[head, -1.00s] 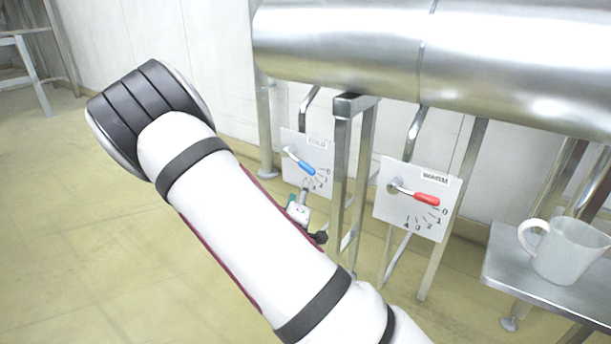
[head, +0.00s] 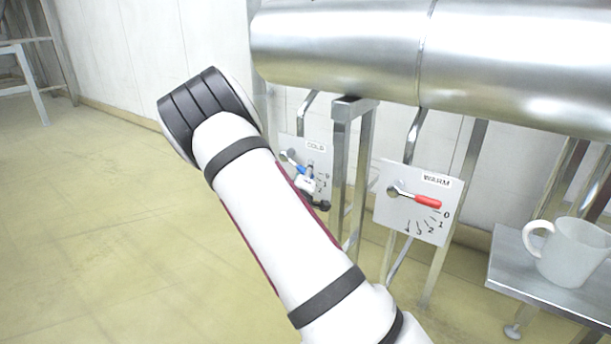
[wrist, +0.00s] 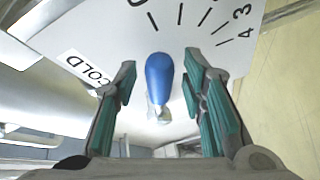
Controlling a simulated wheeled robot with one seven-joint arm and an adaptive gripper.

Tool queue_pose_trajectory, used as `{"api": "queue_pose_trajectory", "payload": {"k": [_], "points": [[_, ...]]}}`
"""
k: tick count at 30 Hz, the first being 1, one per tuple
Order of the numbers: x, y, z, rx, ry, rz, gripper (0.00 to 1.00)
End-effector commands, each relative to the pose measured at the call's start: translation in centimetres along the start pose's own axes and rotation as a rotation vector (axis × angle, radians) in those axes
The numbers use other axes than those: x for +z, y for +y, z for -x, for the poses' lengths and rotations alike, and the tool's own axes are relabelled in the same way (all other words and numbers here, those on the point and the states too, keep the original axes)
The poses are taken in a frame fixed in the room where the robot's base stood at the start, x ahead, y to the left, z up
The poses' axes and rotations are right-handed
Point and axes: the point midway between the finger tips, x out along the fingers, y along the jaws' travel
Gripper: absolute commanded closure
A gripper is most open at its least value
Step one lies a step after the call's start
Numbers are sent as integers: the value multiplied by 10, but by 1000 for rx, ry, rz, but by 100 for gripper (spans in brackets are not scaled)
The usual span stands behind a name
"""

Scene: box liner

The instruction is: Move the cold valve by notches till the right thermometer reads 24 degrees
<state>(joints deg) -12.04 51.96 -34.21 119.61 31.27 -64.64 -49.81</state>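The cold valve's panel (head: 290,150) is partly hidden by my arm in the head view. In the wrist view its blue handle (wrist: 159,78) lies between the two green-padded fingers of my gripper (wrist: 162,85), with a gap on each side. My gripper is open and does not visibly touch the handle. The dial marks (wrist: 205,18) fan out beyond the handle's tip, which points near the first mark. In the head view my gripper (head: 308,185) is in front of the cold panel. No thermometer shows in any view.
The warm valve's panel (head: 411,220), with a red handle (head: 428,202) near 0, is to the right. A large metal pipe (head: 340,50) runs above both panels. A white mug (head: 575,255) stands on a metal table (head: 525,282) at the right.

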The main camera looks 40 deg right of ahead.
Motion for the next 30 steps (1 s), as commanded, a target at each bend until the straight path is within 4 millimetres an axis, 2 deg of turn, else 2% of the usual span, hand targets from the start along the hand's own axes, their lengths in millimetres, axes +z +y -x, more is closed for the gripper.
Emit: {"api": "queue_pose_trajectory", "payload": {"k": [8,13,23,30], "points": [[0,0,-1,0,0,0,62],[0,0,-1,0,0,0,100],[0,-3,-2,10,5,-18,100],[1,-16,-4,60,29,-123,100]]}}
